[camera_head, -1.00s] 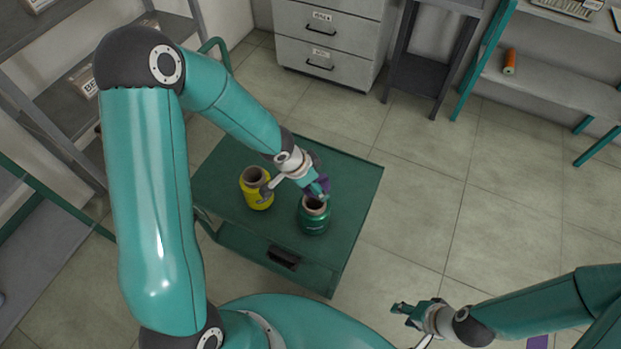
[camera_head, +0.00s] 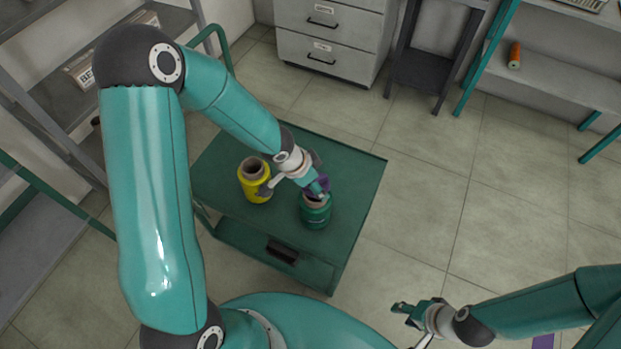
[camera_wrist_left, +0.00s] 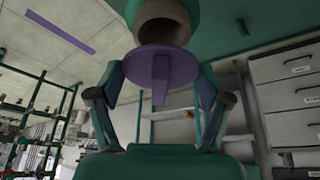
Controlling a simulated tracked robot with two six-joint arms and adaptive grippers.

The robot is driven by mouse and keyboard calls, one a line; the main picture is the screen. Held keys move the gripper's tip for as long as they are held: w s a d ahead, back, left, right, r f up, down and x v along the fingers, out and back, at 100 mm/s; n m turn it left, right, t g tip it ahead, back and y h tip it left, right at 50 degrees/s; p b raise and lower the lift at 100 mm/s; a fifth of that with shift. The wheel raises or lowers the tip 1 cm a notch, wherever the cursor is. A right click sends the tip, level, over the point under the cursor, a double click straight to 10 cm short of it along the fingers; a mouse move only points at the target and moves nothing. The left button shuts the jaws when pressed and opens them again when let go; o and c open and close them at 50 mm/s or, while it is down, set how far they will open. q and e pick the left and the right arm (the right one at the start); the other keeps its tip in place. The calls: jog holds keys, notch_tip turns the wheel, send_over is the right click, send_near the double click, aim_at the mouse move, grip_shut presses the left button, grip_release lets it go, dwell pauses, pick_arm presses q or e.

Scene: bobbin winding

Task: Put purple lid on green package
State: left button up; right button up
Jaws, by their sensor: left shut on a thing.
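The green package (camera_head: 316,215), a round jar with a brownish rim, stands upright on the green cart. My left gripper (camera_head: 318,188) is at its mouth, shut on the purple lid (camera_head: 323,181). In the left wrist view the lid (camera_wrist_left: 150,64) is a flat disc, its tab between my fingers. It lies close to the open mouth of the package (camera_wrist_left: 163,24), covering part of it; I cannot tell whether they touch. My right gripper (camera_head: 408,314) is open and empty, away from the cart at the lower right.
A yellow jar (camera_head: 256,187) with an open mouth stands on the cart (camera_head: 350,172), left of the green package, close to my left gripper. A drawer cabinet (camera_head: 335,45) and shelves stand around. The floor right of the cart is clear.

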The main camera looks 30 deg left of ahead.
pick_arm(q)
jog(key=shift+f, duration=0.2)
jog(key=shift+f+b, duration=1.95)
jog(key=shift+b, duration=0.2)
jog(key=o, duration=0.8)
jog(key=shift+r, duration=0.1)
